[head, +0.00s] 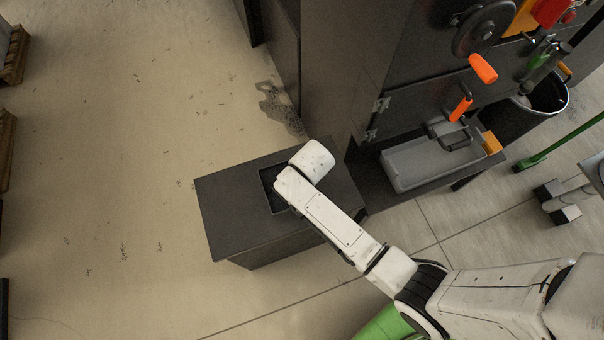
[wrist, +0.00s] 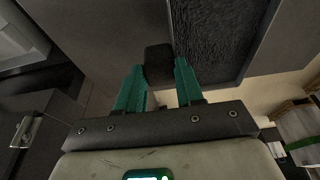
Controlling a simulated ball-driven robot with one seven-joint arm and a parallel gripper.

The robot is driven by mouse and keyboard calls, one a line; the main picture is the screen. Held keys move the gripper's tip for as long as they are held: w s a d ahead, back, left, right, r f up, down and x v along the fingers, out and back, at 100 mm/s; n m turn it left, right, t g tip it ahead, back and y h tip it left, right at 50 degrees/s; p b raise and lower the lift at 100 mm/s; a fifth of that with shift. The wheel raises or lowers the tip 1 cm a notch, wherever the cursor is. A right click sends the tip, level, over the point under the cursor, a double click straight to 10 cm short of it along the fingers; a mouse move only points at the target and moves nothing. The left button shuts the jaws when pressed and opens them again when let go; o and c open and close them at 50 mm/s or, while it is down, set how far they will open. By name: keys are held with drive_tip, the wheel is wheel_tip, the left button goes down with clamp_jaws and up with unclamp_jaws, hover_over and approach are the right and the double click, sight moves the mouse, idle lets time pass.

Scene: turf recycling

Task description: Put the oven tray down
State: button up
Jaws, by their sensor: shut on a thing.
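The oven tray is dark, with a rough black inside and a raised rim. In the wrist view the tray (wrist: 222,38) fills the upper middle, with its black handle (wrist: 159,64) towards me. My gripper (wrist: 160,78) has its two green fingers closed on this handle, one on each side. In the head view part of the tray (head: 268,192) shows over the top of a low dark cabinet (head: 228,205). My arm covers the rest of the tray, and my gripper is hidden there. I cannot tell whether the tray touches the cabinet top.
A tall dark machine (head: 335,60) stands right behind the cabinet. A grey bin (head: 440,155) sits low in its front, under orange-handled levers (head: 460,108). A dark bucket (head: 545,95) and a green pole (head: 565,142) are at the right.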

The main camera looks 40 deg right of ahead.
drive_tip(key=shift+w+f, duration=0.15)
drive_tip(key=shift+f, duration=0.05)
drive_tip(key=shift+s+x, duration=0.1)
drive_tip(key=shift+x, duration=0.7)
drive_tip(key=shift+s+x, duration=0.15)
drive_tip(key=shift+x, duration=0.7)
drive_tip(key=shift+f, duration=0.1)
drive_tip(key=shift+f+b, duration=0.15)
drive_tip(key=shift+b, duration=0.15)
drive_tip(key=o, duration=1.1)
